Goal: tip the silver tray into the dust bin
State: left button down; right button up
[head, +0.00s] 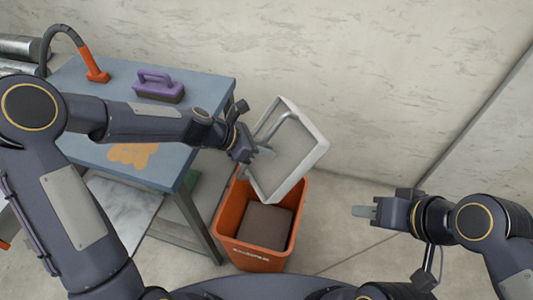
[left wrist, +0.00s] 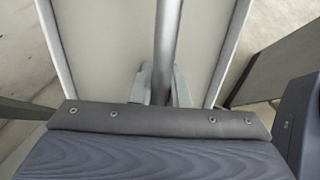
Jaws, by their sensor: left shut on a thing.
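The silver tray (head: 316,155) is a shallow pale-rimmed pan with a bar handle (head: 275,124). It is steeply tilted above the back of the orange dust bin (head: 229,208). My left gripper (head: 264,151) is shut on the tray's handle. In the left wrist view the fingers (left wrist: 160,86) close around the grey bar, with the tray's inner face (left wrist: 115,45) behind it. No loose material shows on the tray. A flat brown-grey surface shows inside the bin. My right gripper (head: 363,212) is away to the right of the bin, with nothing seen in it.
A blue-topped table (head: 205,92) stands left of the bin, bearing a purple-handled brush (head: 160,88), an orange-ended hose (head: 97,76) and an orange patch (head: 133,154). A pale wall (head: 400,80) is behind the tray. Floor is clear between bin and right gripper.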

pick_arm(q)
jog(key=shift+s+a+f+t+h+b, duration=0.1)
jog(key=shift+s+a+t+h+b, duration=0.3)
jog(key=shift+b, duration=1.75)
jog(key=shift+s+a+f+t+h+b, duration=0.15)
jog(key=shift+a+h+b, duration=0.5)
jog(key=shift+b, duration=1.45)
jog(key=shift+s+a+r+t+h+b, duration=0.2)
jog(key=shift+a+h+b, duration=0.3)
jog(key=shift+b, duration=1.65)
jog(key=shift+s+a+m+h+b, duration=0.25)
jog(key=shift+m+h+b, duration=0.1)
jog(key=shift+b, duration=0.4)
jog(key=shift+r, duration=0.2)
